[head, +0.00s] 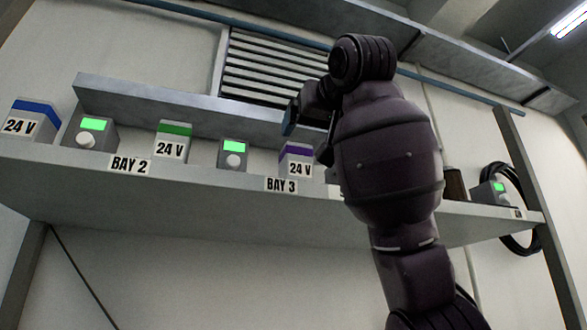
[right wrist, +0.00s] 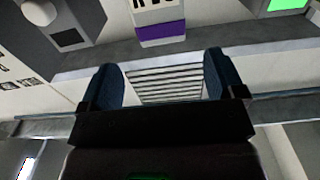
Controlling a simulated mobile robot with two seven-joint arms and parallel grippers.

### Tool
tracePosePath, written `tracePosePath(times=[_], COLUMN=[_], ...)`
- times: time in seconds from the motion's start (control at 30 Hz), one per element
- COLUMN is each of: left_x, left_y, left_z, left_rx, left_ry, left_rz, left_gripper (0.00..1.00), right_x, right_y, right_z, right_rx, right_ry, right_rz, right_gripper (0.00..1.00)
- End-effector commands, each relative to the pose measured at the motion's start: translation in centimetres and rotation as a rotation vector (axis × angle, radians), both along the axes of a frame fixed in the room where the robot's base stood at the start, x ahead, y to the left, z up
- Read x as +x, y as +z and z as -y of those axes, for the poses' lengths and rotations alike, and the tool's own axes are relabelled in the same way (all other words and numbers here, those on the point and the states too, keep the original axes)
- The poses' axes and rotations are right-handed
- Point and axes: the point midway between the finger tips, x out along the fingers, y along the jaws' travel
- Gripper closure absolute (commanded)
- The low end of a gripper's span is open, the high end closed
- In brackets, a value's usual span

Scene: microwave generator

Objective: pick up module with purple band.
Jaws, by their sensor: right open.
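The module with the purple band (head: 297,161) is a white block marked 24 V, standing upright on the shelf above the BAY 3 label. My right gripper (head: 306,134) is open and empty just above it, its arm rising from the lower right. In the right wrist view, the purple-banded module (right wrist: 160,27) appears past the fingertips, roughly centred between the two blue-padded fingers (right wrist: 163,72). The fingers look apart from it. The view cuts off part of the module. My left gripper is in neither view.
The shelf (head: 200,193) also holds a green-banded module (head: 173,142), a blue-banded module (head: 33,120) and grey boxes with green screens, one (head: 233,154) just left of the purple-banded module. A metal ledge (head: 180,108) runs behind, below a louvred vent (head: 270,68).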

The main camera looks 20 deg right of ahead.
Motion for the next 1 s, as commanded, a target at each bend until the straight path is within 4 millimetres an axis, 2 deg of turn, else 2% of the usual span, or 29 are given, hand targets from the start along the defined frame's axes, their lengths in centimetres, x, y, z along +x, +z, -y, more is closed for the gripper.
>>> tracePosePath(times=[0.1, 0.43, 0.7, 1.0], left_x=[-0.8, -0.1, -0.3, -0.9], left_y=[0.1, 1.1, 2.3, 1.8], left_z=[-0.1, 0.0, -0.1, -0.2], left_rx=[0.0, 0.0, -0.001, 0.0], left_ry=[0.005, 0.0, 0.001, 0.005], left_rz=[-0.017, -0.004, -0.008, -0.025], left_gripper=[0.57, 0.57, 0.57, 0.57], right_x=[1.9, 4.3, 7.8, 8.6], right_y=[0.1, -0.1, -0.2, -0.4], right_z=[-0.1, -0.3, -0.6, -0.6], right_rx=[-0.001, -0.001, -0.001, -0.001], right_ry=[-0.001, -0.001, -0.001, -0.001], right_rz=[-0.005, -0.004, -0.004, -0.002], right_gripper=[0.12, 0.12, 0.12, 0.12])
